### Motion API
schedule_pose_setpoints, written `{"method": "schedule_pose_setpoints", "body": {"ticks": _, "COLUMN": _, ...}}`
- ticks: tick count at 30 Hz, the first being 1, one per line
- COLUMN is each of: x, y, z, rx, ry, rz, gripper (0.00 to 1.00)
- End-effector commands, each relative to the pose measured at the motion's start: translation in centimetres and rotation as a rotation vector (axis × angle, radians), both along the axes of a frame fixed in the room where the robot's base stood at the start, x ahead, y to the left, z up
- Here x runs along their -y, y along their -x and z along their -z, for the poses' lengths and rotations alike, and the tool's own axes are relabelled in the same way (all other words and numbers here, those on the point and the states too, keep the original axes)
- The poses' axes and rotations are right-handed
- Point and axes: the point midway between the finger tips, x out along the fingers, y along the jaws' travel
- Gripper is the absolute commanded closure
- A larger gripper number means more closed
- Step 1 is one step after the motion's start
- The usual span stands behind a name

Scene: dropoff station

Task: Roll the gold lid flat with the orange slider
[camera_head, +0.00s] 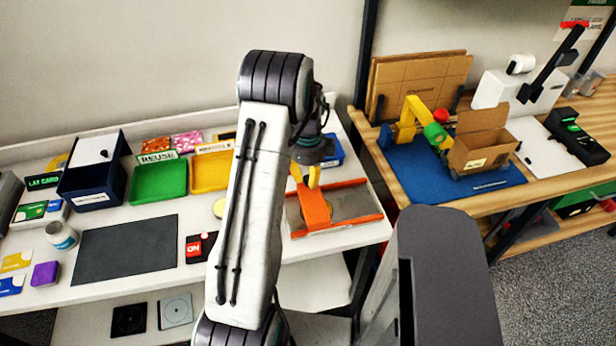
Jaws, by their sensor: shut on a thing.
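The orange slider (315,210) stands on a grey plate (348,203) between two orange rails, at the right end of the white table. My gripper (305,176) reaches down over it from above. Its yellow fingers are shut on the slider's upper part. A round gold piece (218,208) shows at the left edge of my arm, mostly hidden by it; I cannot tell if it is the gold lid. No other gold lid shows, and anything under the slider is hidden.
Green (158,182) and yellow (211,171) trays, a dark mat (124,250) and a red-and-black ON box (200,247) lie left of my arm. A blue box (333,150) stands behind the plate. A wooden bench (480,203) with a cardboard box (482,140) stands at right.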

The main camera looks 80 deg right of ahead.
Motion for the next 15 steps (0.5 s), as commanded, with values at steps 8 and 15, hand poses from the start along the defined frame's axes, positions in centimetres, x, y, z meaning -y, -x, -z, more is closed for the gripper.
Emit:
{"method": "schedule_pose_setpoints", "body": {"ticks": 8, "x": -0.2, "y": -0.6, "z": 0.4, "rx": 0.0, "ry": -0.001, "rz": -0.001, "gripper": 1.0}}
{"method": "schedule_pose_setpoints", "body": {"ticks": 15, "x": -0.5, "y": -1.1, "z": 0.2, "rx": 0.001, "ry": -0.004, "rz": -0.001, "gripper": 1.0}}
